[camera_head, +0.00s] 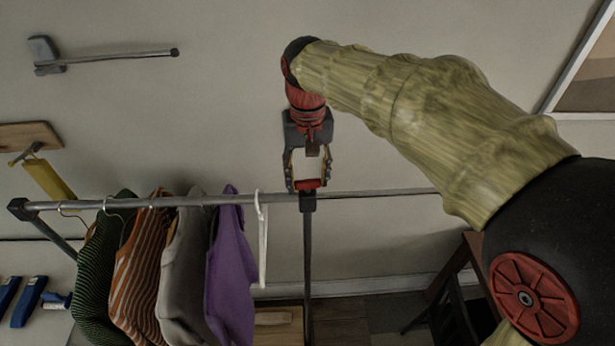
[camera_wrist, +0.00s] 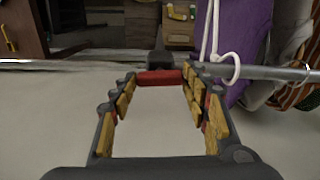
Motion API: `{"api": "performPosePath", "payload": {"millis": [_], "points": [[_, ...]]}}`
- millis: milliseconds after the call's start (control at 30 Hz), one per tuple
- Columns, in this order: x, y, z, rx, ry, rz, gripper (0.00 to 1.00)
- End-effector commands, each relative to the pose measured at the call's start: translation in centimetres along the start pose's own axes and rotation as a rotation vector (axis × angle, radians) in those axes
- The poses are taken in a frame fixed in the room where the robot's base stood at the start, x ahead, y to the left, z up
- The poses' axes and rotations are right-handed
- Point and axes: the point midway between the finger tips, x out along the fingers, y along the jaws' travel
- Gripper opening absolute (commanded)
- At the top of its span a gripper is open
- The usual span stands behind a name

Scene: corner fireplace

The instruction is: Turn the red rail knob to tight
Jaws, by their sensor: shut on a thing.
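The red rail knob (camera_head: 308,184) sits on top of the dark joint where the grey clothes rail (camera_head: 165,202) meets its upright post. My gripper (camera_head: 307,180) comes down from above and its fingertips are shut on the knob. In the wrist view, the red knob (camera_wrist: 160,77) lies between the two yellow-padded fingertips of my gripper (camera_wrist: 161,74). The dark joint and the rail (camera_wrist: 275,73) show just beyond it. No tight or loose marking can be made out on the knob.
Several garments, including a purple one (camera_head: 231,270), hang left of the knob. An empty white hanger (camera_head: 262,240) hangs close beside the post. A wall-mounted rod (camera_head: 115,55) is at upper left. A dark chair (camera_head: 450,305) stands at lower right. The wall around my gripper is clear.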

Motion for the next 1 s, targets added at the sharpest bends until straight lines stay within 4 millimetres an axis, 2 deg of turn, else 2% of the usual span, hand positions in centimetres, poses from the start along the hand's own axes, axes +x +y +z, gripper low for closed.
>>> {"api": "performPosePath", "payload": {"millis": [300, 767, 800, 1000], "points": [[-0.1, -0.01, -0.04, 0.09, 0.002, -0.001, 0.21], [-0.1, -0.02, -0.05, 0.101, 0.002, -0.001, 0.21], [-0.1, -0.02, -0.05, 0.101, 0.002, -0.001, 0.48], [-0.06, -0.01, -0.03, 0.1, 0.001, -0.001, 0.6]]}}
